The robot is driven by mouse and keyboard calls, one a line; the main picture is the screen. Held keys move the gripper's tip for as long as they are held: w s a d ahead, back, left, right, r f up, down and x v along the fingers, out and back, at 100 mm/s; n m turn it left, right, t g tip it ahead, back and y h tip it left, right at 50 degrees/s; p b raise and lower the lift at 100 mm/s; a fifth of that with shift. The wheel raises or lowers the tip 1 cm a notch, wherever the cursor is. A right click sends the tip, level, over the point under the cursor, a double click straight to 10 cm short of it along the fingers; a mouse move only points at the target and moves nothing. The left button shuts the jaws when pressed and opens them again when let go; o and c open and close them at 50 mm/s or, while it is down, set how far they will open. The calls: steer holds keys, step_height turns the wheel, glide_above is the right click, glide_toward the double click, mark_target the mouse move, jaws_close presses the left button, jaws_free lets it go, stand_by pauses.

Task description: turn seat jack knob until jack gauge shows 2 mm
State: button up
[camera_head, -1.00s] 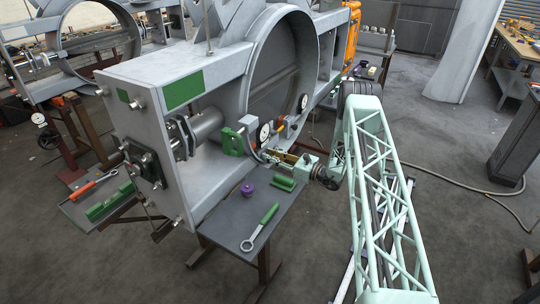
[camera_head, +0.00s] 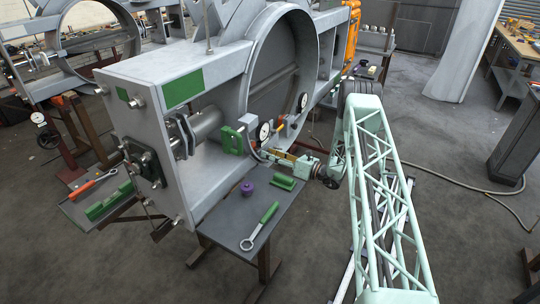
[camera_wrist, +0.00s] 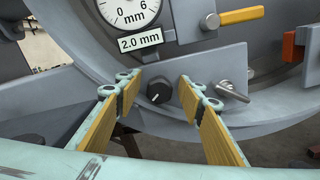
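In the wrist view, the small black knob (camera_wrist: 159,91) with a white pointer mark sits on a grey plate below the gauge. The mark points to the lower left. My gripper (camera_wrist: 157,84) is open, with one yellow-padded finger on each side of the knob and gaps between them. The round white gauge (camera_wrist: 128,8) shows "0", "6" and "mm"; its top is cut off and I cannot read a needle. A label (camera_wrist: 140,41) under it reads 2.0 mm. In the head view, my gripper (camera_head: 284,158) is beside the ring frame, and the knob cannot be made out.
A silver lever (camera_wrist: 231,92) stands right of the knob, close to the right finger. A grey tray (camera_head: 222,222) below holds a purple part (camera_head: 247,188) and a green-handled wrench (camera_head: 262,226).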

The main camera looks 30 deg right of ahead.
steer(key=shift+v, duration=1.1)
stand_by(0.4)
steer(key=shift+b+v, duration=0.4)
steer(key=shift+v, duration=2.5)
